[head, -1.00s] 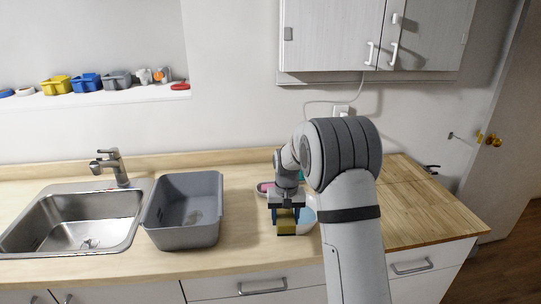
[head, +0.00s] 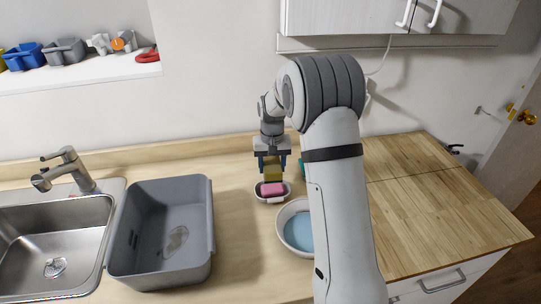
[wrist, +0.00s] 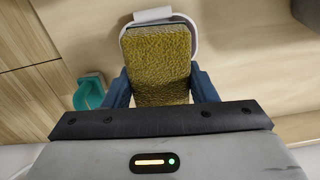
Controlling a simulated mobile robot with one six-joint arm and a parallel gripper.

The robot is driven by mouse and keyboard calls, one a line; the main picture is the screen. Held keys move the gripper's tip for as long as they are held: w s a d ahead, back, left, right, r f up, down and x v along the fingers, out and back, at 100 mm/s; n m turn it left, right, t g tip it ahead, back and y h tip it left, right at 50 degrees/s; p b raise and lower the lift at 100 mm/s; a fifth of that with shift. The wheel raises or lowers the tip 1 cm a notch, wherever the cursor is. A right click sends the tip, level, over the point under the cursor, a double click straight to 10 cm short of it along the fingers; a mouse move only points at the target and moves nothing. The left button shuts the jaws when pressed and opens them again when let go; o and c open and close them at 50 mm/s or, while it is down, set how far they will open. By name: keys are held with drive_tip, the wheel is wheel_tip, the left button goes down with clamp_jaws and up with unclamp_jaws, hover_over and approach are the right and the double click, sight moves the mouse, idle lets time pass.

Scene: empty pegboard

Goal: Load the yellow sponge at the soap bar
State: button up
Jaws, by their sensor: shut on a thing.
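My gripper (head: 272,160) is shut on the yellow sponge (head: 272,173), its blue fingers on either side. The sponge hangs just above or behind the pink soap bar (head: 272,189), which lies in a small pale dish (head: 269,199) on the counter. I cannot tell whether the sponge touches the soap or dish. In the wrist view the sponge (wrist: 158,62) fills the space between the fingers, with a pale rim of the dish (wrist: 153,15) beyond it. The soap bar is hidden there.
A white bowl with a blue inside (head: 297,232) stands in front and right of the dish. A grey basin (head: 212,222) and sink (head: 60,235) are left. A teal object (wrist: 88,92) lies beside the gripper. Counter between basin and dish is clear.

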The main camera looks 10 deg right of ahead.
sight(273, 188)
drive_tip(key=shift+w+f, duration=0.1)
drive_tip(key=shift+d+f+b, duration=0.1)
drive_tip(key=shift+f+b, duration=1.4)
drive_tip(key=shift+f, duration=1.35)
drive_tip(key=shift+f+b, duration=0.5)
drive_tip(key=shift+f, duration=0.05)
drive_tip(key=shift+r+p, duration=1.9)
drive_tip(key=shift+r, duration=1.7)
drive_tip(key=shift+f, duration=0.1)
